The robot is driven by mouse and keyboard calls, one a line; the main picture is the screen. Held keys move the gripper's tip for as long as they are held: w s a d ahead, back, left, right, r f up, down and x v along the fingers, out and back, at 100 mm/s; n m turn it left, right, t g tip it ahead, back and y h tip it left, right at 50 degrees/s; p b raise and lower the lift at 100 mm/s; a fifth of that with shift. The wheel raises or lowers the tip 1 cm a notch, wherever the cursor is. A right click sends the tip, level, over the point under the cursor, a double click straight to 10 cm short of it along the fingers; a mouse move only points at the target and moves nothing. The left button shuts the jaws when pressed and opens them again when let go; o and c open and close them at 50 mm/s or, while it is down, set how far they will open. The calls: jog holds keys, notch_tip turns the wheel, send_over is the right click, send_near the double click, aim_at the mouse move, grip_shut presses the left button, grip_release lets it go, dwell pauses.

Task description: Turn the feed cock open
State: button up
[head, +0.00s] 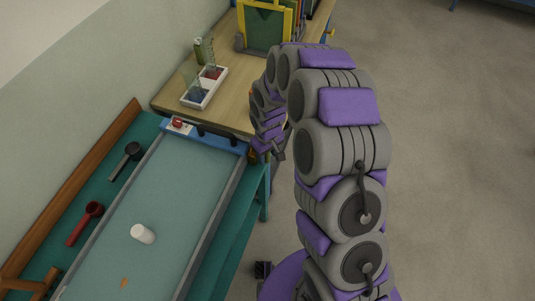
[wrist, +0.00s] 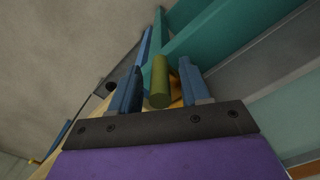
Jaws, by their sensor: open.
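My gripper (wrist: 160,68) is open in the wrist view, with a blue finger on each side of an olive-yellow cylinder (wrist: 159,84). The cylinder looks like the feed cock's handle, but its fitting is hidden. I cannot tell whether either finger touches it. In the head view my gripper (head: 268,152) is low beside the blue end of the flume (head: 218,139), and a small brownish-yellow piece (head: 251,156) shows just left of it. Whether the cock is open or closed does not show.
A white cylinder (head: 142,233) stands in the flume. A red part (head: 179,122) sits on its blue end. A black tool (head: 126,160) and a red tool (head: 85,223) lie left. A white tray (head: 205,88) is on the wooden bench. The floor at right is clear.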

jog(key=shift+a, duration=0.15)
jog(key=shift+s, duration=0.15)
grip_shut()
